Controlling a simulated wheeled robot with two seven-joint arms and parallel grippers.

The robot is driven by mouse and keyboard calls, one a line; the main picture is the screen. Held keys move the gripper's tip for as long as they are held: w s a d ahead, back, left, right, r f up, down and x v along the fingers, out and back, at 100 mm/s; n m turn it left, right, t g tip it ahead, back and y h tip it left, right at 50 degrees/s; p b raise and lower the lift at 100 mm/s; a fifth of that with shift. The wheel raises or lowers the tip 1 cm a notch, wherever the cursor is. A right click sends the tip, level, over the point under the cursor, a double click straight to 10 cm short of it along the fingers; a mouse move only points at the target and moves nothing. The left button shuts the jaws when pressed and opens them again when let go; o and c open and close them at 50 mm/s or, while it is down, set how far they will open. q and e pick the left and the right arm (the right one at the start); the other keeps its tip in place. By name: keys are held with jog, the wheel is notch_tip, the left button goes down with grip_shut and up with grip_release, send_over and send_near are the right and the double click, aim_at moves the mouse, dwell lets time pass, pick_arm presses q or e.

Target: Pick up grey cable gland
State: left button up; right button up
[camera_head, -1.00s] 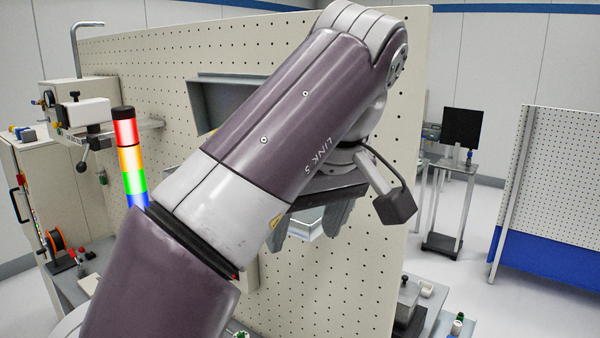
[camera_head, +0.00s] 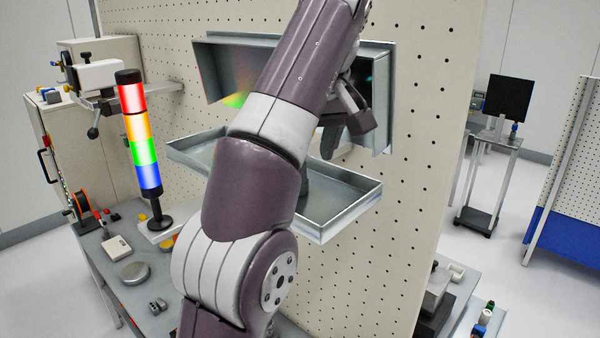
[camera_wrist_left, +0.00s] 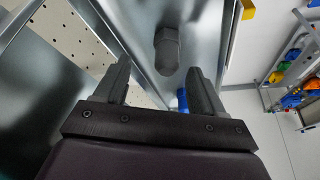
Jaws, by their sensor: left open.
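The grey cable gland (camera_wrist_left: 167,48) shows in the left wrist view, a dark grey piece with a hexagonal part, against a shiny metal surface. It lies ahead of my left gripper (camera_wrist_left: 159,66), between the lines of its two fingers and apart from them as far as I can tell. The left gripper is open and empty. In the head view my left arm covers most of the gripper (camera_head: 336,142), which is in front of the upper metal bin (camera_head: 378,100); the gland cannot be made out there. My right gripper is not in view.
A lower metal tray (camera_head: 345,212) juts from the pegboard (camera_head: 400,200) below the gripper. A lit signal tower (camera_head: 140,130) stands left of my arm. The wrist view shows a blue item (camera_wrist_left: 182,100) by the right finger and a rack with coloured bins (camera_wrist_left: 292,75).

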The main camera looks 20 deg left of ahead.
pick_arm(q)
jog(key=shift+a+f, duration=0.15)
jog(key=shift+f, duration=0.15)
jog(key=shift+s+a+f, duration=0.1)
jog(key=shift+s+f, duration=0.15)
jog(key=shift+x, duration=1.5)
jog(key=shift+w+f, duration=0.15)
jog(key=shift+f, duration=0.1)
jog(key=shift+s+r, duration=0.1)
jog(key=shift+s, duration=0.2)
jog(key=c, duration=1.1)
jog(key=shift+c, duration=0.2)
